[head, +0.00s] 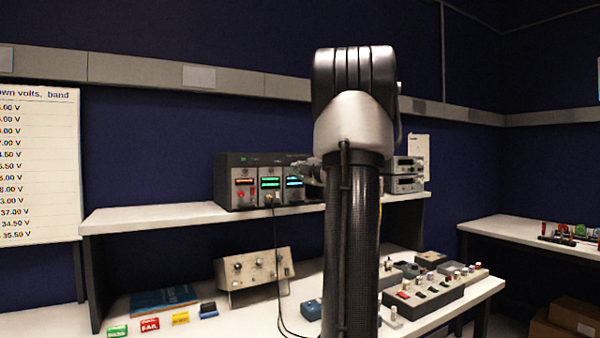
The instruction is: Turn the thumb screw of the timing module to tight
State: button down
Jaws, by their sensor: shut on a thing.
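A dark instrument rack (232,182) stands on the bench's raised shelf and holds several plug-in modules. One module (244,195) has a red display, the middle one (270,183) a green display, and the right one (294,183) a cyan display. The labels are too small to tell which is the timing module. My gripper (311,183) is at the front of the right module, partly hidden behind my arm. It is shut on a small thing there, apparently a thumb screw. The screw itself and the fingertips are too small and hidden to make out.
A dark cable hangs from the middle module past a sloped panel (254,270). Grey boxes with coloured knobs (435,291) fill the bench's right side. Stacked instruments (405,175) stand right of my arm. Coloured labelled blocks (150,325) lie at the front left.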

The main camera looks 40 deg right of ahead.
jog(key=shift+f, duration=0.1)
dwell(0.4)
jog(key=c, duration=1.4)
grip_release()
jog(key=v, duration=1.2)
